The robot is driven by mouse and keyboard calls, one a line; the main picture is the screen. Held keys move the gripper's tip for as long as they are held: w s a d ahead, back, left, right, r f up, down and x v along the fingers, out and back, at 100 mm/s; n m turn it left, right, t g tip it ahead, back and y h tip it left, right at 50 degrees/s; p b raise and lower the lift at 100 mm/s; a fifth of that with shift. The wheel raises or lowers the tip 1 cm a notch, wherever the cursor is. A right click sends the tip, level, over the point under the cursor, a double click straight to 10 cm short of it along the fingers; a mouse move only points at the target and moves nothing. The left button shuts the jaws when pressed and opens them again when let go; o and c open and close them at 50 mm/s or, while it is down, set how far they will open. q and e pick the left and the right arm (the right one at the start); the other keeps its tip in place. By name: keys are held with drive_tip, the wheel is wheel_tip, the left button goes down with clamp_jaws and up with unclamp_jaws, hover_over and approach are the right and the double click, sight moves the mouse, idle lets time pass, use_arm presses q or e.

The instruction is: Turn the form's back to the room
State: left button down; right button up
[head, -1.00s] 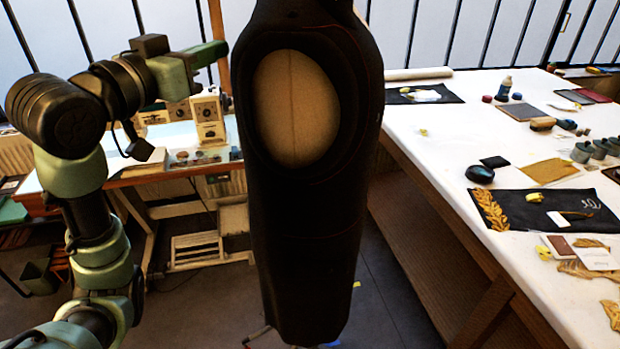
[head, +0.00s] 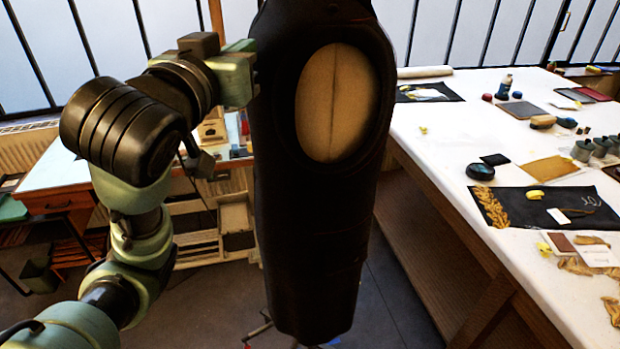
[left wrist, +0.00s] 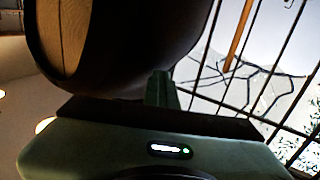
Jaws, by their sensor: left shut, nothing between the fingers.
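The form (head: 315,220) stands upright in the middle of the head view, covered in a dark garment. An oval opening (head: 332,103) in the garment shows beige, seamed cloth and faces toward me, turned somewhat to the right. My left gripper (head: 252,72) is shut and empty at the form's left edge, at the height of the opening. It looks to be against the form, but the exact contact is hidden. In the left wrist view the form's dark curved side (left wrist: 140,45) rises just beyond a green finger (left wrist: 161,88). My right gripper is out of view.
A long white-topped table (head: 440,150) with trims, cloth pieces and tools runs along the right, near the form. A smaller table (head: 60,170) stands behind my left arm. Dark floor (head: 385,300) shows between the form and the long table.

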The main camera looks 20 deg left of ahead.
sight(287, 54)
use_arm(q)
drive_tip(key=shift+r, duration=0.1)
drive_tip(key=shift+d+r+p, duration=0.1)
drive_tip(key=shift+d+p, duration=0.35)
drive_tip(key=d+n+y+p, duration=0.1)
drive_tip(key=d, duration=0.1)
drive_tip(key=d+n+y, duration=0.1)
drive_tip(key=d+y, duration=0.1)
drive_tip(key=d, duration=0.1)
drive_tip(key=shift+w+d+g+p, duration=0.1)
drive_tip(key=shift+d+g+p, duration=0.2)
drive_tip(key=shift+d+p, duration=0.1)
drive_tip(key=shift+d, duration=0.1)
drive_tip(key=shift+f, duration=0.2)
